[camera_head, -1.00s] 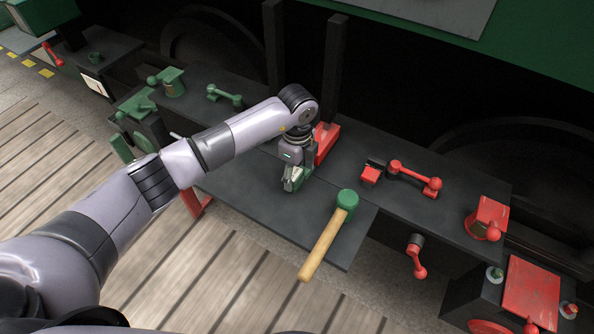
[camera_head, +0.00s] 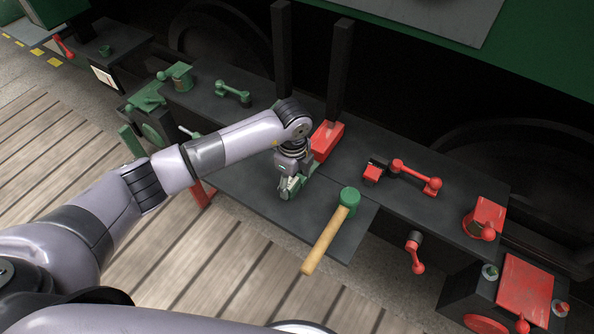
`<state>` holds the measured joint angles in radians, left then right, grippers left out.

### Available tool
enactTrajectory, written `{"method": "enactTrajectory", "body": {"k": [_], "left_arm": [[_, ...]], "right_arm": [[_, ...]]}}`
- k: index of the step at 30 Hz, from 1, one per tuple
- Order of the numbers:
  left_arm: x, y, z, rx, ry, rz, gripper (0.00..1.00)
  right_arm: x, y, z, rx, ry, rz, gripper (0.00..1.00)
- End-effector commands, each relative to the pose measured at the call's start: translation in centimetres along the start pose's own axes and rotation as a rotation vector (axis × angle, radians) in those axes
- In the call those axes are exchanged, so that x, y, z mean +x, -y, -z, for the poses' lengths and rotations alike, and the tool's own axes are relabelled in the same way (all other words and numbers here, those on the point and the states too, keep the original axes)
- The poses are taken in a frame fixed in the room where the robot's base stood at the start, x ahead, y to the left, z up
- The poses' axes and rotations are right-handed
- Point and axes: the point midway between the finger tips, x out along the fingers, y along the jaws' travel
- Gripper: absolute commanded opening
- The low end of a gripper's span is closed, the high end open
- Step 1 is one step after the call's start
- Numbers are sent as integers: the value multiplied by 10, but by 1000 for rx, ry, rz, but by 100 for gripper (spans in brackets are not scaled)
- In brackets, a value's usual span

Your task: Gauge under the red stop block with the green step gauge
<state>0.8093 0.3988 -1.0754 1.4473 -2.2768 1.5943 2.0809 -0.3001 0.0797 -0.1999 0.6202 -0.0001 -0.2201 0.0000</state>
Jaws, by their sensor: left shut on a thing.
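The red stop block (camera_head: 327,141) sits at the foot of the black upright posts, on the dark bench. My left gripper (camera_head: 288,190) points down over the front part of the bench, in front and left of the block. It is shut on the green step gauge (camera_head: 303,184), of which only a small part shows beside the fingers. The gauge appears apart from the block. My wrist partly covers the space between them, and the underside of the block is hidden. My right gripper is not in view.
A green-headed mallet (camera_head: 325,240) with a wooden handle lies right of my left gripper. A red lever (camera_head: 415,177) is on the bench further right. Green fittings (camera_head: 232,92) stand at the left. Two black posts (camera_head: 338,75) rise behind.

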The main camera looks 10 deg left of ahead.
Motion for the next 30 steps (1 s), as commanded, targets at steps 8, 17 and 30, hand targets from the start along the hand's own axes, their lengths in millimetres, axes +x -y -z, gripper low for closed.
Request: {"method": "enactTrajectory", "body": {"k": [8, 17, 30], "left_arm": [[-1, -18, 0, 1, 2, -3, 28], [-1, -37, 0, 0, 1, -4, 28], [0, -59, 0, 0, 1, -4, 28]], "right_arm": [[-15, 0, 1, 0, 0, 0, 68], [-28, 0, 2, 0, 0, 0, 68], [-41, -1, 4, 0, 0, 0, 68]]}}
